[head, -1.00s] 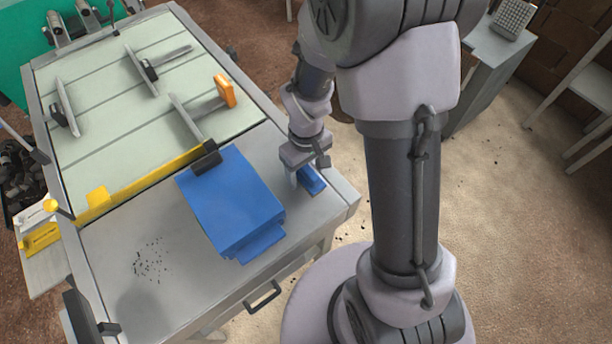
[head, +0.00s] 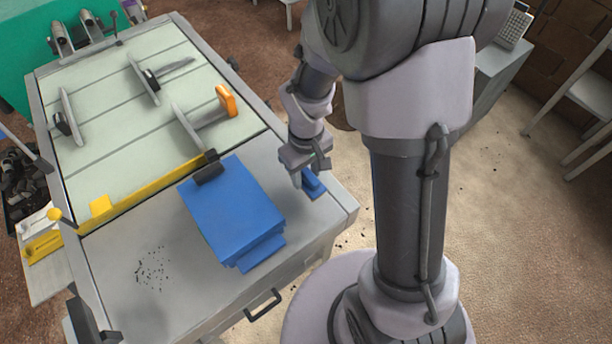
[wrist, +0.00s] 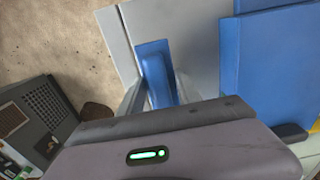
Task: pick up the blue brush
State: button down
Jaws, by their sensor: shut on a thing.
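The blue brush (head: 313,184) is at the right edge of the grey worktable, right of the blue box. It has a flat blue base and a raised blue handle. My gripper (head: 307,176) is over it, with its fingers down around the handle. In the wrist view, the brush (wrist: 153,55) lies between the two fingers of my gripper (wrist: 158,92), which are shut on its handle. The brush's near end is hidden by the gripper body. I cannot tell whether its base is clear of the tabletop.
A large blue box (head: 232,208) stands on the grey worktable (head: 120,236), left of my gripper. Beyond a yellow rail (head: 150,188), a pale ribbed bed holds several clamps. Dark crumbs (head: 152,268) lie at the front left. The floor at the right is mostly clear.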

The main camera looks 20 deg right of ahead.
jog(key=s, duration=0.2)
jog(key=s+r, duration=0.1)
jog(key=s, duration=0.5)
jog(key=shift+a+r, duration=0.25)
jog(key=s+f+b, duration=0.1)
jog(key=s+b, duration=0.1)
jog(key=b, duration=0.4)
jog(key=shift+s+a+f, duration=0.1)
jog(key=shift+s+f, duration=0.05)
jog(key=shift+f, duration=0.05)
jog(key=s+r+b, duration=0.2)
jog(key=s+b, duration=0.3)
jog(key=b, duration=0.1)
jog(key=shift+s+a, duration=0.15)
jog(key=shift+s, duration=0.2)
